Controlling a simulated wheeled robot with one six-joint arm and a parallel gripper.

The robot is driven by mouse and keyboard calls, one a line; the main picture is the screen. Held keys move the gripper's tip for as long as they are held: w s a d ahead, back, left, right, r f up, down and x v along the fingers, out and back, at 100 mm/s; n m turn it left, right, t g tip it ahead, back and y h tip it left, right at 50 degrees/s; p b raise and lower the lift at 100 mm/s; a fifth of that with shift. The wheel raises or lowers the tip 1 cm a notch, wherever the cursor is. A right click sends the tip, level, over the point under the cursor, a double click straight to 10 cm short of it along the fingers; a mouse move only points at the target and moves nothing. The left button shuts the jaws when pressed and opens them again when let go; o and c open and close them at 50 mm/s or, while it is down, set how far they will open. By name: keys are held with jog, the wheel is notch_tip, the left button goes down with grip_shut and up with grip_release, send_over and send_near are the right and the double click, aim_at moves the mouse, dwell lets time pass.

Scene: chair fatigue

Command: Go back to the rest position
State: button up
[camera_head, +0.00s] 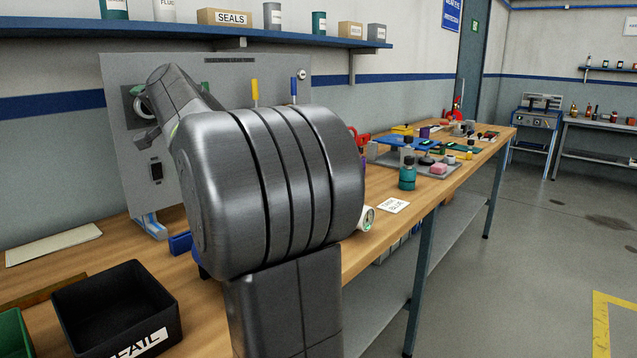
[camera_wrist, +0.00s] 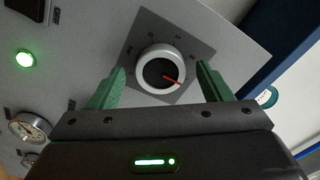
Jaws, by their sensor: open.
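My gripper (camera_wrist: 160,85) shows in the wrist view with its two green fingers apart, one on each side of a round dial knob (camera_wrist: 161,69). The knob has a white rim, a dark centre and a red pointer aimed to the lower right. It sits on a dark square plate on the grey panel (camera_wrist: 90,30). I cannot tell whether the fingers touch the knob. In the head view my arm reaches to the grey panel (camera_head: 240,75) at the back of the bench, and the arm hides much of that panel.
The wooden bench (camera_head: 375,228) carries a black bin (camera_head: 118,305) at front left and bottles, such as a teal one (camera_head: 407,176), at right. A shelf (camera_head: 180,28) hangs above the panel. A green lamp (camera_wrist: 25,58) glows on the panel.

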jog(key=b+v, duration=0.2)
jog(key=v, duration=1.1)
jog(key=w+a+m+p, duration=0.8)
jog(key=a+m+p, duration=0.2)
jog(key=m+p, duration=0.8)
jog(key=shift+w+r+p, duration=0.25)
jog(key=shift+w+p, duration=0.1)
jog(key=shift+p, duration=0.2)
jog(key=shift+a+f, duration=0.1)
